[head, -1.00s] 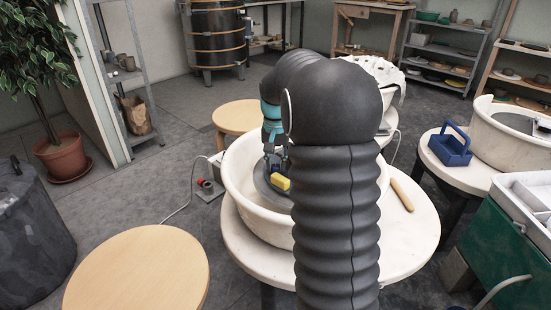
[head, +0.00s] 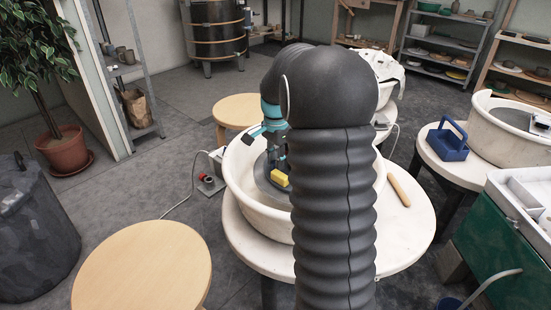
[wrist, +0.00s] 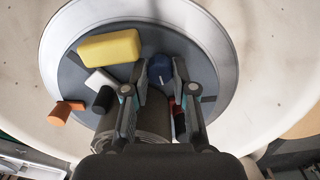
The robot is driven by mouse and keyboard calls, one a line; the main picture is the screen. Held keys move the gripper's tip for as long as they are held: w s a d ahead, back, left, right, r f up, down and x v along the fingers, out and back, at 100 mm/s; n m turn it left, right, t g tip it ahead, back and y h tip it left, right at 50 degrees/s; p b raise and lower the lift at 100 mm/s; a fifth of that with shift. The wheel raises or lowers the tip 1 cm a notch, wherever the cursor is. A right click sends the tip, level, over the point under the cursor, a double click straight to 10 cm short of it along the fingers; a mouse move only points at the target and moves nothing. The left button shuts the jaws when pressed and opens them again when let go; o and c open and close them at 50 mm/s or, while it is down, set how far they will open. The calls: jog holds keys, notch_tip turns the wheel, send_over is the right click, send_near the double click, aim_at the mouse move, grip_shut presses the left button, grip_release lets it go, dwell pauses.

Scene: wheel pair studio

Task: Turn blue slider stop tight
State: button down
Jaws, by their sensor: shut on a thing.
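The blue slider stop (wrist: 160,69) is a dark blue knob with a pale mark on top, lying on the grey wheel head (wrist: 195,57) inside the white basin (wrist: 255,45). My gripper (wrist: 158,76) has one finger on each side of the knob and is shut on it. In the head view my gripper (head: 275,160) points down into the basin, partly hidden by my arm; the knob cannot be made out there.
A yellow block (wrist: 108,47), a white piece (wrist: 100,78), a black piece (wrist: 103,99) and an orange piece (wrist: 60,113) lie near the fingers. A grey ribbed cylinder (wrist: 140,128) sits below them. A wooden tool (head: 399,190) lies on the table beside the basin.

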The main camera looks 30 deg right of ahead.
jog(key=shift+r, duration=0.1)
dwell(0.5)
jog(key=c, duration=1.2)
grip_release()
notch_tip(320, 180, up, 12)
